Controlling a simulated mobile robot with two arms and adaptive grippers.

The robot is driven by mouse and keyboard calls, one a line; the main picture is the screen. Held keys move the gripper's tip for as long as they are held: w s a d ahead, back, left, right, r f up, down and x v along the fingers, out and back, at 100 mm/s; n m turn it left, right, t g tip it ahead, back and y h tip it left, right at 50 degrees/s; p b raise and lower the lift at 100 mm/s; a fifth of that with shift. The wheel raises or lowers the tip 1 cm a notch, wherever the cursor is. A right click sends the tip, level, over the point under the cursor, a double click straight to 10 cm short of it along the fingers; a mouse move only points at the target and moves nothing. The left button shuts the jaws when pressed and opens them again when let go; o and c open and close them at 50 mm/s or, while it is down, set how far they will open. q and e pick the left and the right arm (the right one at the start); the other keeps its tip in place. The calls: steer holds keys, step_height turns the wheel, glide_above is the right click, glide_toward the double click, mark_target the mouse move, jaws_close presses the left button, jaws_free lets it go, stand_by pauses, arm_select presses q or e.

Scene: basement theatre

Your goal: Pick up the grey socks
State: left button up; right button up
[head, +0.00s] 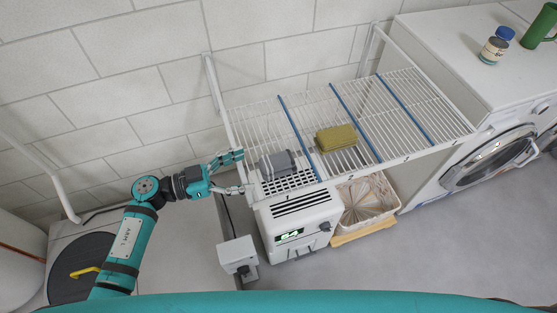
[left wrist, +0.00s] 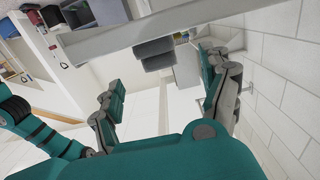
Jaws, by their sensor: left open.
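The grey socks (head: 276,162) lie as a folded bundle on the left end of a white wire rack (head: 245,117). They also show in the left wrist view (left wrist: 154,54), beyond and between the fingertips. My left gripper (head: 241,172) is open and empty at the rack's left edge, just left of the socks, with its fingers pointing towards them. In the left wrist view its two fingers (left wrist: 160,68) stand wide apart with a gap to the socks. My right gripper is not in view.
An olive folded cloth (head: 336,138) lies on the rack right of the socks, past a blue divider strip. A white appliance with a green display (head: 290,237) and a lined basket (head: 367,200) stand below. A washing machine (head: 459,135) stands at right. A block wall is behind.

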mark_target(277, 160)
arm_select(q)
steer(key=x, duration=0.3)
steer(key=shift+w+d, duration=0.2)
steer(key=shift+d, duration=0.2)
steer(key=shift+p+x, duration=0.5)
steer(key=shift+x, duration=2.25)
steer(key=shift+s, duration=0.15)
steer(key=c, duration=1.2)
steer(key=shift+r, duration=0.1)
